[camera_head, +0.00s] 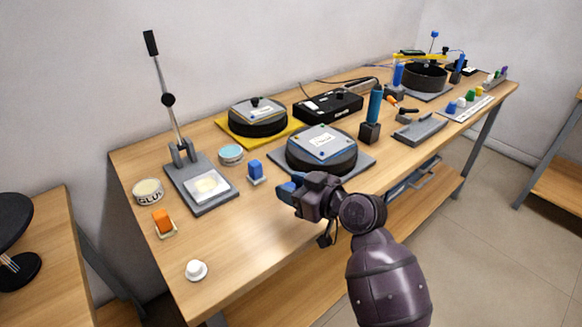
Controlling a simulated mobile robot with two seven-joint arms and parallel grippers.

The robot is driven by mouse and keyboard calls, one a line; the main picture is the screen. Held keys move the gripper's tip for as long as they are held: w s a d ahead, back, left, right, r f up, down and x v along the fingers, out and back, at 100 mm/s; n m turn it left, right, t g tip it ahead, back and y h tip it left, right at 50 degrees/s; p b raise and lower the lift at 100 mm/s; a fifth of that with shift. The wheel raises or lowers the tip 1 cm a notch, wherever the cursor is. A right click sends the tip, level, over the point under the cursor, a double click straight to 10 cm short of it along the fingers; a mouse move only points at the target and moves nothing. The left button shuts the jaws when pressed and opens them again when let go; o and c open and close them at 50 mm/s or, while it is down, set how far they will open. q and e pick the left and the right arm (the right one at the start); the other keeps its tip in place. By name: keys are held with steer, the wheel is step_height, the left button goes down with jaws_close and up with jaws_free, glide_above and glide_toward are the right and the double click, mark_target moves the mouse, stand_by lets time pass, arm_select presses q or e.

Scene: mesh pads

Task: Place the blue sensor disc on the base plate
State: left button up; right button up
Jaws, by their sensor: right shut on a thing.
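My right gripper (289,189) is over the front of the bench, left of its wrist. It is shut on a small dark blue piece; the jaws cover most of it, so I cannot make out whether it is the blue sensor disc. A grey base plate (218,204) with an upright lever and a pale square pad lies at the left. Another grey plate (358,168) lies under a round black device (322,150), just behind my gripper. A light blue round tin (231,153) stands between the lever plate and the devices. My left gripper is not in view.
A blue block (255,171), an orange block (162,222), a glue tin (148,191) and a white knob (196,270) stand on the bench. A second round device (257,117) sits on a yellow plate. The bench's front left is mostly clear.

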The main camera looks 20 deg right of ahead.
mark_target(293, 218)
step_height(293, 218, down, 7)
steer(key=shift+r+b, duration=0.1)
steer(key=shift+b, duration=0.5)
steer(key=shift+f, duration=0.3)
steer(key=o, duration=0.9)
steer(key=shift+r, duration=0.1)
steer(key=v, duration=1.1)
steer(key=s+d+f+m+g+h, duration=0.1)
steer(key=s+f+h, duration=0.3)
steer(key=s+f, duration=0.4)
steer(key=s+d+f+m+g+h, duration=0.1)
steer(key=s+d+f+m+h, duration=0.2)
steer(key=s+f, duration=0.6)
step_height(293, 218, down, 2)
steer(key=shift+s+f+m+g+h, duration=0.1)
steer(key=shift+s+m+g+h, duration=0.05)
steer(key=shift+m+g+h, duration=0.3)
steer(key=shift+s+d+f, duration=0.1)
steer(key=shift+s, duration=0.3)
steer(key=shift+c, duration=0.4)
